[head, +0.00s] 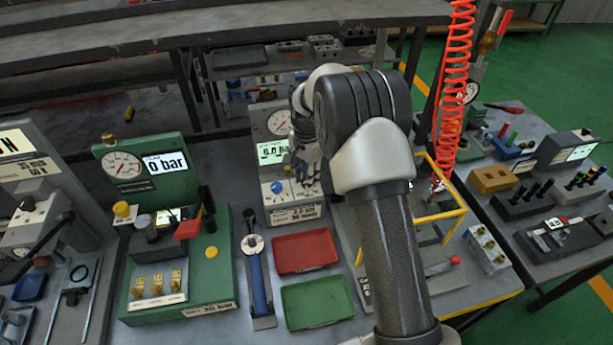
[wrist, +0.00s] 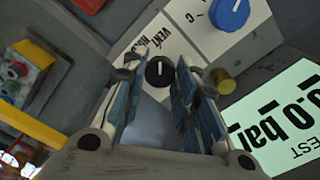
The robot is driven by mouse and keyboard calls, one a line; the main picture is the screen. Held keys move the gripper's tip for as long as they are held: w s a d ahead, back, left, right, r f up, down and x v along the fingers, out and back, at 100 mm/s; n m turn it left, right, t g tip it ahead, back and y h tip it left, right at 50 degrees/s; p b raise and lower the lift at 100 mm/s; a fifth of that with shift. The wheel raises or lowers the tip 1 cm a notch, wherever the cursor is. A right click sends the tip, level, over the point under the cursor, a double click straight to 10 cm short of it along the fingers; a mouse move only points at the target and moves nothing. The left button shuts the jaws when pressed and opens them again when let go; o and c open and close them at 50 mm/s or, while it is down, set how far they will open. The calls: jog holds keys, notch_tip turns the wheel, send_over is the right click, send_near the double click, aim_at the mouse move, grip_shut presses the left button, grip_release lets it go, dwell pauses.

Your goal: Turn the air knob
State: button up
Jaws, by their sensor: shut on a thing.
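In the wrist view, a small round black knob (wrist: 160,71) with a white line stands on a white panel, beside lettering that includes "VENT". The two fingertips of my gripper (wrist: 161,77) are at its sides and shut on it. A larger blue knob (wrist: 228,12) with a white mark is on the same panel, apart from the fingers. In the head view, the blue knob (head: 276,188) shows below a screen (head: 272,151). My gripper (head: 306,165) is just right of it, and my arm hides much of it. The black knob is hidden there.
The wrist view shows a brass-coloured cylinder (wrist: 223,81) close beside the right finger, and a screen (wrist: 281,120) reading about 0.0 bar. In the head view, a yellow frame (head: 447,208) stands right of my arm. Red (head: 304,251) and green (head: 318,302) trays lie in front.

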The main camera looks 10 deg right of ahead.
jog(key=shift+n+p, duration=0.3)
jog(key=shift+n, duration=0.1)
jog(key=n+p, duration=0.1)
jog(key=n, duration=0.2)
jog(key=shift+r+p, duration=0.1)
jog(key=shift+p, duration=0.3)
jog(key=n+p, duration=0.2)
jog(key=n, duration=0.3)
jog(key=n+p, duration=0.1)
jog(key=n, duration=0.8)
jog(key=shift+p, duration=0.35)
jog(key=o, duration=1.1)
